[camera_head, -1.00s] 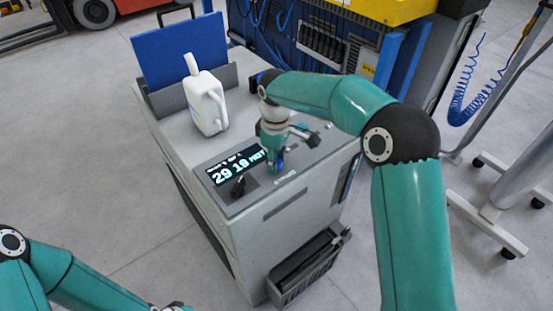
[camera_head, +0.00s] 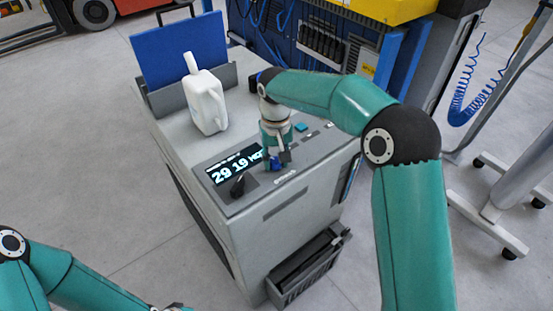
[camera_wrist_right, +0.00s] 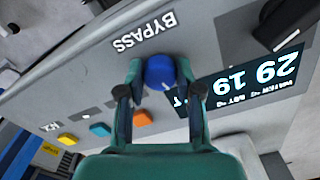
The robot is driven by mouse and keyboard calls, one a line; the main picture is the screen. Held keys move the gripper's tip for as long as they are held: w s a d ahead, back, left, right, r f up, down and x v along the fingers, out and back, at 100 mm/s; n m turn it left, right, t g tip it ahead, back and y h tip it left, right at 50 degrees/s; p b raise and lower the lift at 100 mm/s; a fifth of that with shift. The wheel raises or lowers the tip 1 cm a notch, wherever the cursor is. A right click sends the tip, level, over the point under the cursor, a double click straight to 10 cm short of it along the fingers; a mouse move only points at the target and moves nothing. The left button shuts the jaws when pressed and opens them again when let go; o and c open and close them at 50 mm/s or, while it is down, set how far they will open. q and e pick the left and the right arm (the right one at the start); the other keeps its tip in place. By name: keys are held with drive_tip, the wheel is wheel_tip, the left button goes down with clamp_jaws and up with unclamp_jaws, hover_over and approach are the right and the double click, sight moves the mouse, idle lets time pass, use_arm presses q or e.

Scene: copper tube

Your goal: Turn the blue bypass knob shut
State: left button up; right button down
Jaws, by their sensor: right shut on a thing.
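The blue bypass knob (camera_wrist_right: 160,72) is on the sloped panel of the grey cart, beside the word BYPASS in the right wrist view. My right gripper (camera_wrist_right: 162,82) is shut on the knob, a finger on each side; in the head view the right gripper (camera_head: 277,160) comes down on the panel, and a little blue of the knob (camera_head: 276,168) shows. A pale mark on the knob shows in the wrist view. My left gripper (camera_head: 172,308) is barely in view at the bottom edge of the head view; its jaws cannot be made out.
The display (camera_head: 234,166) reads 29 19, with a black knob (camera_head: 238,186) below it. Teal and orange buttons (camera_wrist_right: 100,130) lie on the panel. A white jug (camera_head: 206,102) and a blue board (camera_head: 180,50) stand behind on the cart top.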

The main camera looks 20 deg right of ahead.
sight(276, 160)
drive_tip(key=shift+w+r+m, duration=0.1)
drive_tip(key=shift+r+m, duration=0.05)
drive_tip(key=shift+m, duration=0.85)
drive_tip(key=c, duration=0.8)
unclamp_jaws()
drive_tip(key=shift+o, duration=0.2)
wheel_tip(276, 160, up, 12)
